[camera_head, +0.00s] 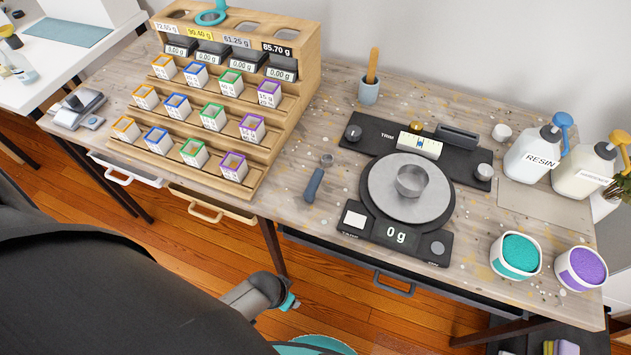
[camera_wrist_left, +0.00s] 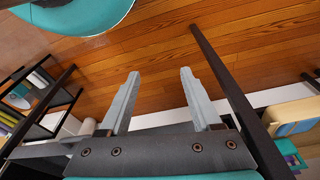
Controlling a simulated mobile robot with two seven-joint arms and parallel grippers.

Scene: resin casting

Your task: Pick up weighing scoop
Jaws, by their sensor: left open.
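The weighing scoop (camera_head: 314,184) lies on the wooden workbench, left of the black scale. It has a blue-grey handle and a small grey bowl (camera_head: 327,160) at its far end. My left gripper (camera_wrist_left: 160,98) shows in the left wrist view, its two fingers apart with nothing between them. It faces the wooden floor and table legs, away from the scoop, which is not in that view. My right gripper is in neither view.
The scale (camera_head: 396,234) reads 0 g and carries a metal cup (camera_head: 410,181). A stepped wooden rack (camera_head: 290,105) of small coloured boxes stands left. Resin bottles (camera_head: 534,155) and tubs of teal (camera_head: 516,255) and purple powder (camera_head: 580,268) stand right. Bench around the scoop is clear.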

